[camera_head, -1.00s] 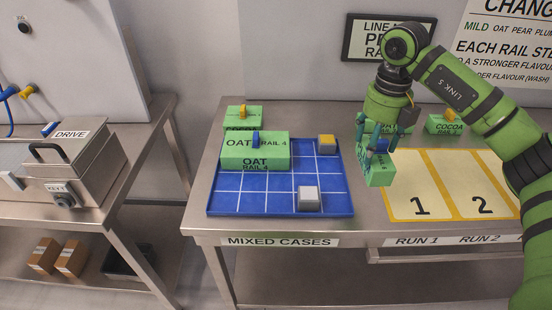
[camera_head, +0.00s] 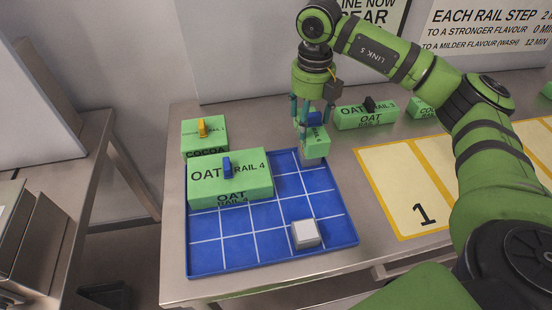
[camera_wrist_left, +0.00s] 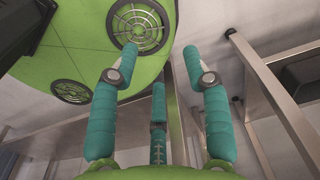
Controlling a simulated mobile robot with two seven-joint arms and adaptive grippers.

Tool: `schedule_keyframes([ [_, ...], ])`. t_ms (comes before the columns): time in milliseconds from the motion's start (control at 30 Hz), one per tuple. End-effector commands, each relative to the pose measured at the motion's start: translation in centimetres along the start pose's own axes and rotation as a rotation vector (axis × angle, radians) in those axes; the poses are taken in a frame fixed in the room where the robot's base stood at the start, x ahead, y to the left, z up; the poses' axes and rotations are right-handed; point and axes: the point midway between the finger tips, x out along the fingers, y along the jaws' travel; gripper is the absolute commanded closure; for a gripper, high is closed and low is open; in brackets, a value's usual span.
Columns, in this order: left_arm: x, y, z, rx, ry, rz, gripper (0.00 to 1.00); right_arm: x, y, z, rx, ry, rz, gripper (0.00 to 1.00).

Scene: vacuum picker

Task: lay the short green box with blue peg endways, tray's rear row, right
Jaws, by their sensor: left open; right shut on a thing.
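The short green box with blue peg (camera_head: 316,143) is in my right gripper (camera_head: 313,119), whose fingers are closed around the peg. The box is over the rear right corner of the blue tray (camera_head: 270,246). I cannot tell whether it touches anything below. A large green OAT box with a blue peg (camera_head: 230,178) sits on the tray's rear left. A small grey block (camera_head: 305,233) sits near the tray's front right. My left gripper (camera_wrist_left: 160,62) is open and empty in the left wrist view, away from the tray.
A green COCOA box with a yellow peg (camera_head: 203,135) stands behind the tray's left. A green OAT box with a black peg (camera_head: 366,115) stands at the back, right of the tray. A yellow run mat (camera_head: 400,190) lies to the right. The tray's middle squares are free.

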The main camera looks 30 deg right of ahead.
Motion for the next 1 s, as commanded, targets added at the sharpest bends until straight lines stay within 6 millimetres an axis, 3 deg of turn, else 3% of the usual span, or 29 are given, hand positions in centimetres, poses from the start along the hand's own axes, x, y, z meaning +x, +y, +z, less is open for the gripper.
schedule_keyframes([
  [133,-1.8,0.1,0.4,0.002,-0.008,0.002,0.52,1.6,3.1,-1.6,-0.005,0.002,0.0,0.64],
  [333,-2.8,0.0,-0.7,0.002,0.007,0.001,0.52,3.6,5.7,-2.9,-0.001,-0.001,-0.001,0.64],
  [500,-3.3,-0.1,-2.0,0.002,0.029,-0.001,0.52,4.7,6.2,-3.2,0.003,0.001,-0.001,0.64],
  [733,-4.6,-0.2,-2.1,0.001,0.029,-0.001,0.52,7.8,6.1,-3.1,0.003,0.0,0.0,0.64],
  [1000,-4.5,-0.1,-1.4,0.001,0.018,0.0,0.52,8.2,6.1,-3.1,0.002,-0.003,0.0,0.64],
])
